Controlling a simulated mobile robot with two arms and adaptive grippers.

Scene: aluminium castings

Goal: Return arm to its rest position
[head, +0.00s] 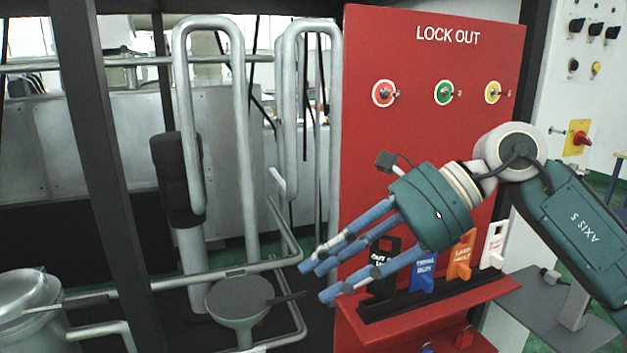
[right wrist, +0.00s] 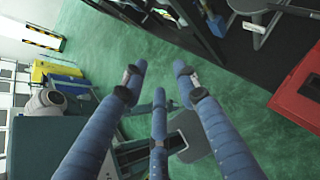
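My right arm reaches in from the right of the head view, in front of the red lock out board (head: 430,90). My right gripper (head: 316,280) has three blue fingers that point left and slightly down. The fingers are apart with nothing between them, in front of the board's lower left edge and the tag rack (head: 430,300). In the right wrist view the spread fingers (right wrist: 157,82) show over green floor. My left arm and gripper are not in view.
Tags stand in the rack close to the gripper: black, blue (head: 424,268), orange (head: 460,256) and white (head: 495,243). Grey pipes (head: 240,130) and a round metal plate (head: 240,296) lie to the left. A grey shelf (head: 535,305) is under the arm.

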